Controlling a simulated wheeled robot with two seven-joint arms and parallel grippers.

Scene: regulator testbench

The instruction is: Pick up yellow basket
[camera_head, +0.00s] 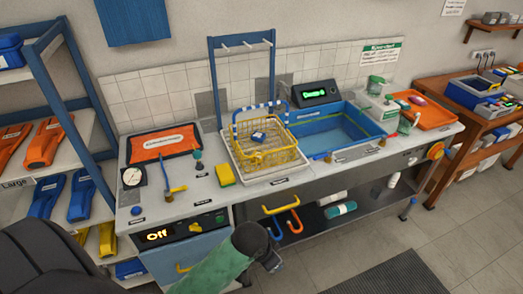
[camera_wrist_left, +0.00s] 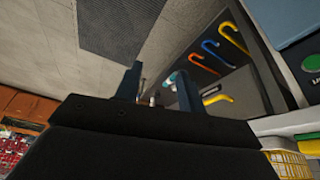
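The yellow basket (camera_head: 281,157) is a wire basket with a raised handle that has blue and white bands. It sits in a white tray (camera_head: 243,170) on the bench, with a small blue item (camera_head: 258,137) inside. Part of a yellow mesh basket (camera_wrist_left: 287,162) shows at the lower right edge of the left wrist view. My left gripper (camera_head: 273,262) is low in front of the bench, below and apart from the basket. In the left wrist view its two fingers (camera_wrist_left: 160,88) are spread with nothing held between them. My right gripper is not in view.
A blue sink (camera_head: 335,150) is right of the basket, and a yellow sponge (camera_head: 225,174) is left of its tray. A blue rack (camera_head: 241,42) with hooks stands behind. Hooked handles (camera_head: 283,222) hang under the bench front. Floor is free at right.

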